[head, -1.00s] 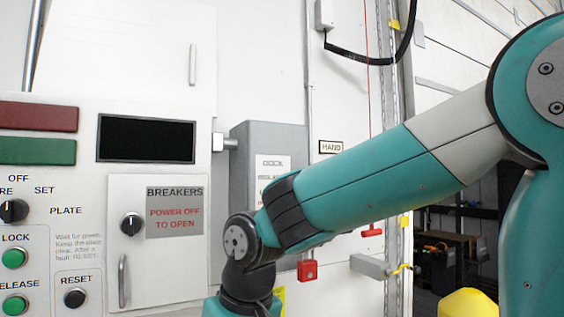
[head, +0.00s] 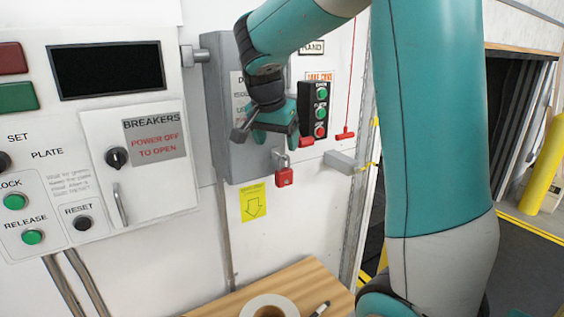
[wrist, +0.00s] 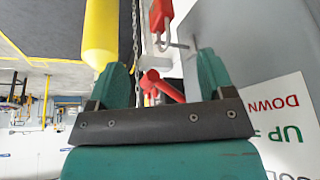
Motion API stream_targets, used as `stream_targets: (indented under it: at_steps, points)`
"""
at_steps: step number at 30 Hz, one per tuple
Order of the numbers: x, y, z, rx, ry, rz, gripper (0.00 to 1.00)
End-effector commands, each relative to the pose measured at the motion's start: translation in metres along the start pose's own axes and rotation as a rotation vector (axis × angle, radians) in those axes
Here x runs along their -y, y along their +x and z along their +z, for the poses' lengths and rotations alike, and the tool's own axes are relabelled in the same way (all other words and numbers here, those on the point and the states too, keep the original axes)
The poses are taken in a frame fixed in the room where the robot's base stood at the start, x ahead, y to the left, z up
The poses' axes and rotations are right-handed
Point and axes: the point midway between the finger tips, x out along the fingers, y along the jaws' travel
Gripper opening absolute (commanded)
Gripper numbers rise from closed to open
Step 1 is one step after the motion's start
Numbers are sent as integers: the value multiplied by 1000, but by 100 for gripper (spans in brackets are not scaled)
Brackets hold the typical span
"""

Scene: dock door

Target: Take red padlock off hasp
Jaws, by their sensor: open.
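The red padlock (head: 284,177) hangs at the lower right edge of the grey isolator box (head: 222,150). In the wrist view the red padlock (wrist: 160,14) is at the top, with a metal shackle or hasp (wrist: 172,43) beside it. The two metal parts are hard to tell apart. My gripper (head: 266,137) is in front of the box, above and left of the padlock in the head view. In the wrist view my gripper (wrist: 163,60) is open and empty, and the padlock lies beyond its fingertips. A red lever (wrist: 160,86) shows between the fingers.
The red lever (head: 305,141) and a push-button station (head: 320,108) are right of my gripper. A grey bracket (head: 343,162) juts out further right, below a red pull handle (head: 345,134). A wooden table (head: 225,303) below holds a tape roll (head: 268,303).

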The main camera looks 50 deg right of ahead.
Motion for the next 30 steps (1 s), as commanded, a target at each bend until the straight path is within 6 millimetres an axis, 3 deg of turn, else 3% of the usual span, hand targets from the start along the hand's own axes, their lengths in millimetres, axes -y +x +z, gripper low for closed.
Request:
stream_targets:
  at_steps: [9,15,28,30]
  points:
    - [-1,64,0,5,-2,5,75]
    - [0,91,0,3,-2,1,75]
    - [0,103,1,1,-2,-2,75]
    - [0,102,1,1,-2,-2,61]
